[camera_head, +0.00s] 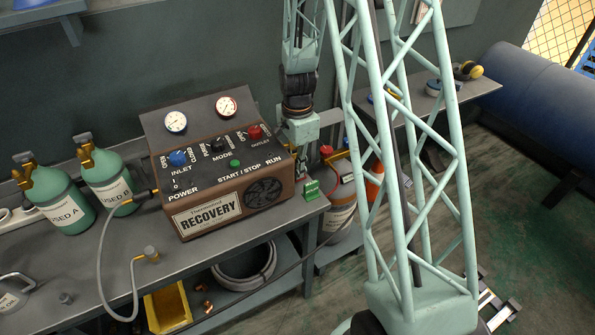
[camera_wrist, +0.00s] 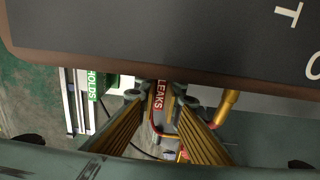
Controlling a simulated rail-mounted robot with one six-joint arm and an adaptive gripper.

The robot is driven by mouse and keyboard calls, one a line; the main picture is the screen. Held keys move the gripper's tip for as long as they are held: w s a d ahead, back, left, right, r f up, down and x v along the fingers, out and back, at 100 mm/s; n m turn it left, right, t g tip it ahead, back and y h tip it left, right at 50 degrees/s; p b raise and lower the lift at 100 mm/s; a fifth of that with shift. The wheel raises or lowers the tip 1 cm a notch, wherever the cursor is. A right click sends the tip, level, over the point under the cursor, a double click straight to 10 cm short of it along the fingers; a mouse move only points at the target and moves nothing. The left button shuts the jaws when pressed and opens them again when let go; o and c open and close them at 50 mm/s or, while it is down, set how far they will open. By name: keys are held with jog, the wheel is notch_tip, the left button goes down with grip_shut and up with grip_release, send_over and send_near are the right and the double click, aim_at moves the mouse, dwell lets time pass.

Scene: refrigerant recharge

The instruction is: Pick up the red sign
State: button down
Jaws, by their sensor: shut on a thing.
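The red sign (camera_wrist: 160,95), lettered "LEAKS", shows in the wrist view between the fingertips of my gripper (camera_wrist: 165,99). My gripper is shut on it, with a gold-padded finger on each side. In the head view my gripper (camera_head: 299,150) is down at the right end of the recovery machine, and I cannot make out the red sign there. A green sign (camera_head: 311,190) stands at the bench's right corner; in the wrist view it reads "HOLDS" (camera_wrist: 93,86) and is left of the red sign, apart from it.
The brown recovery machine (camera_head: 225,165) is close beside my gripper and fills the top of the wrist view. Two green cylinders (camera_head: 108,180) stand left of it on the bench (camera_head: 180,262). A grey cylinder (camera_head: 342,190) stands right of the bench. A side shelf (camera_head: 470,88) is farther right.

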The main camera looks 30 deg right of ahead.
jog(key=shift+r+p, duration=0.9)
jog(key=shift+r, duration=3.95)
